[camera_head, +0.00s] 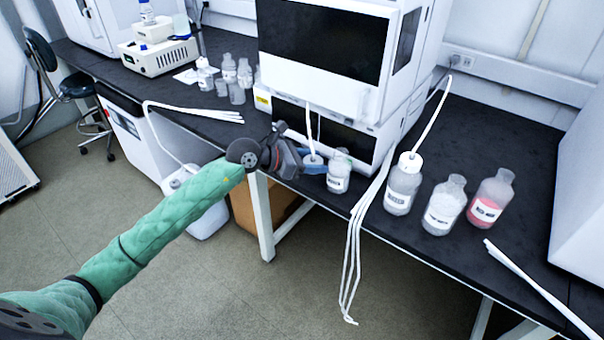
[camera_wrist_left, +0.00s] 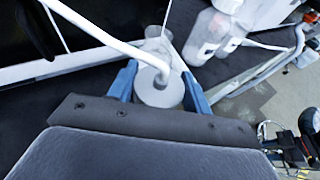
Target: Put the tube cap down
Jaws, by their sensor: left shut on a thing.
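The white tube cap (camera_head: 313,160) is between the blue fingers of my left gripper (camera_head: 314,168), at the front edge of the dark bench. In the left wrist view the cap (camera_wrist_left: 160,90) sits between both fingertips, with a white tube curving up from it. An uncapped clear bottle (camera_head: 338,178) with a white label stands just right of the gripper. Whether the cap touches the bench or the bottle cannot be told. My right gripper is not in view.
A capped bottle with a tube (camera_head: 403,185), a clear bottle (camera_head: 445,207) and a pink-filled bottle (camera_head: 490,203) stand to the right. White tubes (camera_head: 352,260) hang over the bench edge. The white instrument stack (camera_head: 335,70) is close behind. Bare bench (camera_head: 500,140) lies at the right.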

